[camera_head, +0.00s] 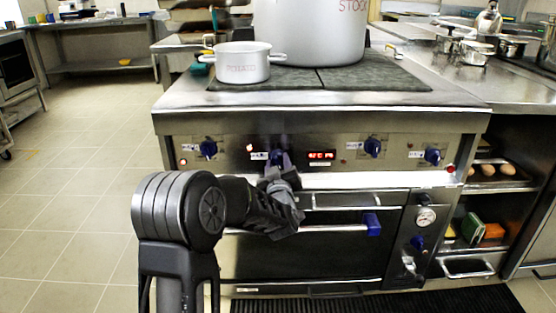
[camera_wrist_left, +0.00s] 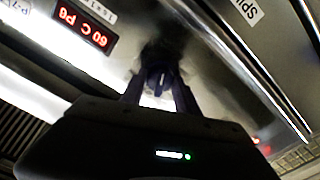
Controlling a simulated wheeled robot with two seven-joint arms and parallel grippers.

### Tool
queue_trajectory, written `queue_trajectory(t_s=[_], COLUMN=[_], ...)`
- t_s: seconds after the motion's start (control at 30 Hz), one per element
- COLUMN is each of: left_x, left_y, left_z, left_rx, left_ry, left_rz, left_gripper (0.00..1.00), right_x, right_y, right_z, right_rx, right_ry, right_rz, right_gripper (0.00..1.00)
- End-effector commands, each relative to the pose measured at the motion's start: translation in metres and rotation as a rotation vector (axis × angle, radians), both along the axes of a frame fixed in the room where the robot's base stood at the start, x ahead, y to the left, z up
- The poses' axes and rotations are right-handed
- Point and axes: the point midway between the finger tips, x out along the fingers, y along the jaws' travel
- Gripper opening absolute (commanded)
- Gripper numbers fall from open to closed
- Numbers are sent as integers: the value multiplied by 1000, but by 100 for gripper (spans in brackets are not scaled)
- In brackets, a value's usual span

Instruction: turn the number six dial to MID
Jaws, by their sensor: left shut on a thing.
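The stove's front panel (camera_head: 340,150) carries several blue dials in the head view. My left gripper (camera_head: 279,168) reaches up to the second dial from the left (camera_head: 277,156), just left of the red display (camera_head: 321,155). In the left wrist view my fingers (camera_wrist_left: 160,88) are shut on this blue dial (camera_wrist_left: 160,77), one on each side. The display also shows there (camera_wrist_left: 83,24) and reads about 60 C P6. The dial's markings and pointer are hidden or too blurred to read. My right gripper is in neither view.
A white pot marked POTATO (camera_head: 242,68) and a large stockpot (camera_head: 309,30) stand on the stove top. The oven door handle (camera_head: 330,228) runs below the panel. Other dials sit at the left (camera_head: 208,149) and right (camera_head: 373,147). Open floor lies to the left.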

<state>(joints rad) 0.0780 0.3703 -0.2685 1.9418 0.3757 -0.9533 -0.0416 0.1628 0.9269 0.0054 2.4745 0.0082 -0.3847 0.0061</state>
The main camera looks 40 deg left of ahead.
Motion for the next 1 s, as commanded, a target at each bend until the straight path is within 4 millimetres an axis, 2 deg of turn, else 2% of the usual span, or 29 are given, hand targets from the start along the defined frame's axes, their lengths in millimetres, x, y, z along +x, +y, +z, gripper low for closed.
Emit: queue_trajectory(t_s=[0.33,0.8,0.83,1.0], left_x=[0,0,0,0], left_y=[-1,0,0,0], left_z=[0,-1,-1,-1], left_rx=[119,133,133,133], left_ry=[94,104,104,103], left_rz=[-1,-1,-1,-1], left_gripper=[0,0,39,53], right_x=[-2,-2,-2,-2], right_y=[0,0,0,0], right_z=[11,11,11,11], right_rx=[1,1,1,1], right_ry=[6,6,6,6], right_rz=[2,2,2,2], right_gripper=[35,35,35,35])
